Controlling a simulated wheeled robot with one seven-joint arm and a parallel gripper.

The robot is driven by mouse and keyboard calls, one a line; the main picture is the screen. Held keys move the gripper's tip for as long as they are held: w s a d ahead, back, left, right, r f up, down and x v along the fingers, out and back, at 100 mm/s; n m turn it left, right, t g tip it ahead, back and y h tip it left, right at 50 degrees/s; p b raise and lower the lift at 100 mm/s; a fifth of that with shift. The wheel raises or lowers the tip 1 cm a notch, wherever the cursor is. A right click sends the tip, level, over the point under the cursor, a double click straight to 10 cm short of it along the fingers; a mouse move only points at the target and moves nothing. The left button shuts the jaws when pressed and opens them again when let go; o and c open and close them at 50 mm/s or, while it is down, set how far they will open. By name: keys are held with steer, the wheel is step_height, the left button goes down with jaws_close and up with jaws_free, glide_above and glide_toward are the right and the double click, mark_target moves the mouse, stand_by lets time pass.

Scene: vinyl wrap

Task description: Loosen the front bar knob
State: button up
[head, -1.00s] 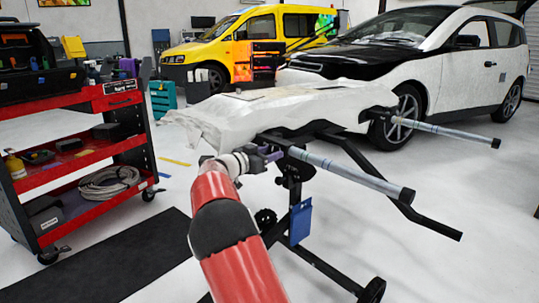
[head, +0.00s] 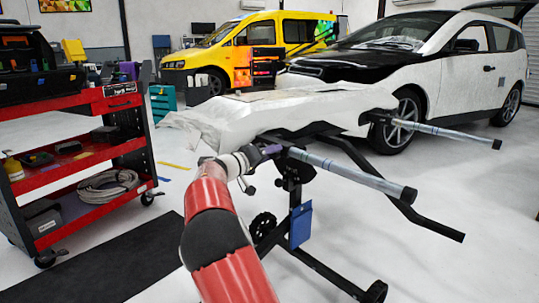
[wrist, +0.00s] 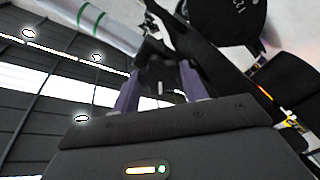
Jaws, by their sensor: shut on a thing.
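The front bar (head: 350,174) is a grey tube with a dark end cap, sticking out to the right from the black stand. My gripper (head: 268,151) is at the bar's inner end, beside the white-covered panel (head: 290,108). In the wrist view, its two purple fingers (wrist: 160,88) are shut on a dark knob (wrist: 154,72) just below the pale bar (wrist: 105,22). The knob is mostly hidden in the head view by my gripper and shows only as a dark shape between the fingers in the wrist view.
A second bar (head: 440,130) sticks out farther back. The stand's black legs (head: 335,272) and a blue pouch (head: 301,224) are below the front bar. A red tool cart (head: 85,160) stands left. A white car (head: 450,70) and yellow van (head: 250,45) are behind.

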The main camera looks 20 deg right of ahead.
steer(key=shift+a+r+n+p, duration=0.1)
steer(key=shift+n+p, duration=7.8)
steer(key=shift+n, duration=5)
steer(key=o, duration=1)
